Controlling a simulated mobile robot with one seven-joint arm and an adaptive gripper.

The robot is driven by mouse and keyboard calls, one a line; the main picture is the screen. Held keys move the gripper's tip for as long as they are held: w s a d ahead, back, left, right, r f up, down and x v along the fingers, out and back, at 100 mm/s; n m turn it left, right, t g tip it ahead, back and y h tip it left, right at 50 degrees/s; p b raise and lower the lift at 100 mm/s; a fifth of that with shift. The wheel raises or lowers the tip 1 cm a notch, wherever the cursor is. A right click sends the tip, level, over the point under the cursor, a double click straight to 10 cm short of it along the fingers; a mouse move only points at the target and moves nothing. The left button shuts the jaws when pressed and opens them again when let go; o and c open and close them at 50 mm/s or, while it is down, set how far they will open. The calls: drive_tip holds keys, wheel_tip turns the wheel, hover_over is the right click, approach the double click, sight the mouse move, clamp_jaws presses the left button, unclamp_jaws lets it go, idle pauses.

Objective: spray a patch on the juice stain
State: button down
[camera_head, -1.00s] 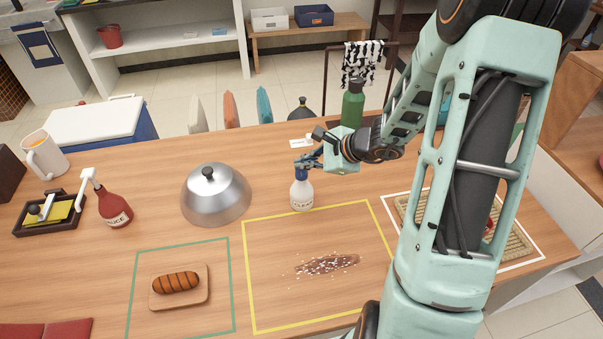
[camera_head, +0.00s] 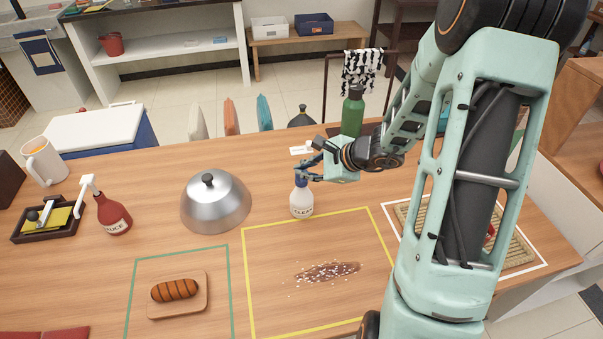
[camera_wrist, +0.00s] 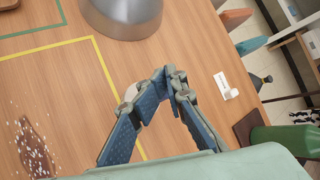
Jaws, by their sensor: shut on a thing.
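A white spray bottle (camera_head: 301,204) with a blue head and a "CLEAN" label stands upright just behind the yellow-outlined square (camera_head: 247,288). My gripper (camera_head: 304,173) is shut on its head from the back right. In the wrist view my gripper's fingers (camera_wrist: 163,80) meet at the tips, and a small pale part of the bottle (camera_wrist: 130,93) shows beside them; most of it is hidden. The brown juice stain (camera_head: 335,268), sprinkled with white grains, lies inside the yellow square, in front of the bottle. It also shows in the wrist view (camera_wrist: 35,150).
A metal dome (camera_head: 215,206) stands left of the bottle. A sausage on a board (camera_head: 200,298) lies in the green outline. A green bottle (camera_head: 352,115) stands behind my gripper. A bamboo mat (camera_head: 520,250) is at right. The table around the stain is clear.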

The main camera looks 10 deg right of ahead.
sight(306, 180)
drive_tip(key=shift+s+d+f, duration=0.1)
drive_tip(key=shift+s+f, duration=0.1)
drive_tip(key=shift+f, duration=0.25)
drive_tip(key=shift+s+d+f, duration=0.1)
drive_tip(key=shift+s+f, duration=0.1)
drive_tip(key=shift+f, duration=0.2)
drive_tip(key=shift+s+f+b, duration=0.15)
drive_tip(key=shift+f+b, duration=0.6)
drive_tip(key=shift+b, duration=0.5)
drive_tip(key=shift+d+f, duration=0.1)
drive_tip(key=shift+f, duration=0.05)
drive_tip(key=shift+s+d+f+b, duration=0.1)
drive_tip(key=shift+s+f+b, duration=0.2)
drive_tip(key=shift+b, duration=0.45)
drive_tip(key=c, duration=2.7)
unclamp_jaws()
drive_tip(key=shift+r, duration=0.1)
drive_tip(key=shift+c, duration=0.2)
drive_tip(key=r+p, duration=0.2)
drive_tip(key=w+r+p, duration=0.1)
drive_tip(key=r+p, duration=0.1)
drive_tip(key=r, duration=0.1)
drive_tip(key=shift+r+p, duration=0.3)
drive_tip(key=shift+p, duration=0.1)
clamp_jaws()
drive_tip(key=shift+w+r, duration=0.15)
drive_tip(key=shift+r, duration=0.15)
